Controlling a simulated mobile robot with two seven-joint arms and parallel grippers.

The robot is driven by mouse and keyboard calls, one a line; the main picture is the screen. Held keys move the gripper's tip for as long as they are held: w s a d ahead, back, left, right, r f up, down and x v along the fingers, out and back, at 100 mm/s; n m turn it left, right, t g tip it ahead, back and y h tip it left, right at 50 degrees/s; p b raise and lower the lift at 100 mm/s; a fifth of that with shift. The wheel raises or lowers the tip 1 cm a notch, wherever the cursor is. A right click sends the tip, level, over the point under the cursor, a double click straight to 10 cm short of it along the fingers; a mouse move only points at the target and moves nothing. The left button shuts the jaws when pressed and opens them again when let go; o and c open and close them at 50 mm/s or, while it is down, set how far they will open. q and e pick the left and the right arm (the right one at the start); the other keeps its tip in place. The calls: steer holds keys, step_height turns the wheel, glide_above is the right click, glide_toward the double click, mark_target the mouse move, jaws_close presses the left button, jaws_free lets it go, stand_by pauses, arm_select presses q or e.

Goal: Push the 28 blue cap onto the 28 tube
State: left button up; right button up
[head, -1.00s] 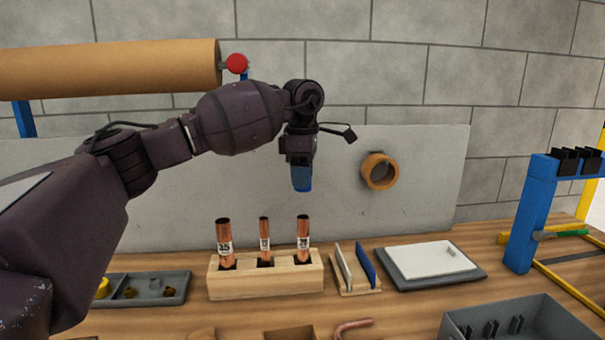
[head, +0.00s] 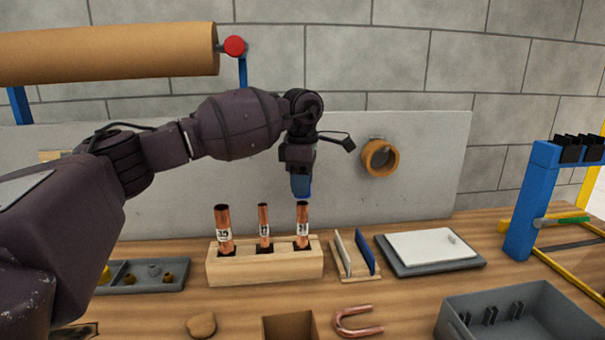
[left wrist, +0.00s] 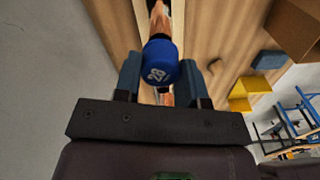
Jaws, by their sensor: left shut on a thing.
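The blue cap (left wrist: 160,62), marked 28, sits between the two blue fingers of my left gripper (left wrist: 162,82) in the left wrist view. In the head view my left gripper (head: 301,188) points straight down. Its blue fingertips hide most of the cap there. Directly below is the rightmost copper tube (head: 302,224), upright in the wooden block (head: 265,268); its label looks like 28 but is small. The gripper's lower end almost meets the tube's top; whether the cap touches the tube I cannot tell. My right gripper is not in view.
Two more upright tubes, left (head: 223,228) and middle (head: 264,226), stand in the same block. A small rack (head: 352,262) with upright plates is just right of it. A grey parts tray (head: 150,284) lies left. A copper U-bend (head: 352,326) and a grey bin (head: 515,315) are in front.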

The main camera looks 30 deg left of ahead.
mark_target(302, 203)
arm_select(q)
steer(key=shift+f, duration=0.4)
stand_by(1.0)
stand_by(0.4)
steer(key=shift+f, duration=0.75)
stand_by(1.0)
steer(key=shift+f, duration=0.3)
steer(key=shift+f, duration=0.8)
steer(key=o, duration=1)
steer(key=shift+c, duration=0.2)
steer(key=shift+r, duration=5.45)
steer(key=shift+s+f, duration=0.1)
